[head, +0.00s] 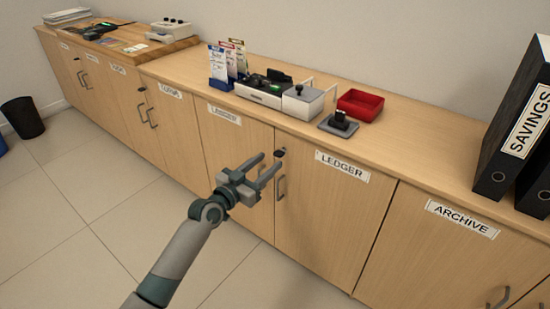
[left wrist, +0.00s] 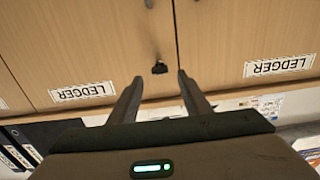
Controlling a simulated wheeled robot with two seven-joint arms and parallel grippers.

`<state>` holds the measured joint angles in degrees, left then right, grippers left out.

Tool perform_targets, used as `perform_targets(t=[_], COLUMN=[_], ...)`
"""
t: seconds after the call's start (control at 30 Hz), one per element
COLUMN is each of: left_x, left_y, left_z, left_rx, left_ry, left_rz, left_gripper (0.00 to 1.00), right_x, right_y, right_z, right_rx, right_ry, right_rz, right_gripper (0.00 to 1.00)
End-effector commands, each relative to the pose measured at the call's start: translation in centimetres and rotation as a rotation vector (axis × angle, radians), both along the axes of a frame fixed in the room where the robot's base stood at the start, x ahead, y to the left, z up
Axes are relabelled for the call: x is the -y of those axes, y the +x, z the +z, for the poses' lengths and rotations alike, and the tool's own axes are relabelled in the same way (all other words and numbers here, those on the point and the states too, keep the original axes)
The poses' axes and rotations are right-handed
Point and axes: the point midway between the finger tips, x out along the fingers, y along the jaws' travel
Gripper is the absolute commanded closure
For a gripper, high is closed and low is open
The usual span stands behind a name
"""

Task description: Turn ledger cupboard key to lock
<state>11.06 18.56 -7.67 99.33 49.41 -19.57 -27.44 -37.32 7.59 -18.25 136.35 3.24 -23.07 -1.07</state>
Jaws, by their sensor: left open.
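The ledger cupboard is a light wood door (head: 325,210) with a LEDGER label (head: 342,167) at its top. A small dark key (head: 281,153) sits in its lock, near the door's upper left corner above a metal handle. In the left wrist view, which is upside down, the key (left wrist: 159,67) shows near the seam between two doors. My left gripper (head: 271,163) is open and empty, with its fingers pointing at the door around the key's height. In the wrist view the key lies between and just beyond the fingertips (left wrist: 161,78). Contact is not visible. My right gripper is out of view.
The counter top (head: 430,140) overhangs the doors. On it are a red tray (head: 360,103), a grey stamp pad with a black stamp (head: 339,122), a grey device (head: 270,95), leaflets (head: 227,60) and black binders (head: 515,130). The tiled floor (head: 100,200) in front is clear.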

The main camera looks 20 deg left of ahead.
Motion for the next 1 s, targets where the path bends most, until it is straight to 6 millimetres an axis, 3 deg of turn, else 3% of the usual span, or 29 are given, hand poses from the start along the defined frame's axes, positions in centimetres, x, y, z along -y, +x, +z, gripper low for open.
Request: perform_targets(t=[0.1, 0.3, 0.73, 0.9, 1.0], left_x=[0.7, 1.4, 1.6, 1.6, 1.6], left_y=[1.9, 3.8, 4.5, 4.5, 4.5], left_z=[0.0, -0.1, 0.0, 0.0, 0.0], left_rx=[0.0, 0.0, -0.001, -0.001, -0.001], left_ry=[-0.002, -0.001, 0.0, 0.0, 0.0], left_rz=[-0.001, 0.0, 0.0, 0.0, 0.0], left_gripper=[0.56, 0.56, 0.56, 0.94, 0.98], right_x=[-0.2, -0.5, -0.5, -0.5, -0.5], right_y=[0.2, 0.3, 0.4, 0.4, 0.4], right_z=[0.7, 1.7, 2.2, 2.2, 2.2], right_rx=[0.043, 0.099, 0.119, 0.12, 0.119], right_ry=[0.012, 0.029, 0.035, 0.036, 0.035], right_rz=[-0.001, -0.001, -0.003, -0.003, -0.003], right_gripper=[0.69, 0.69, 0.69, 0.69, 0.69])
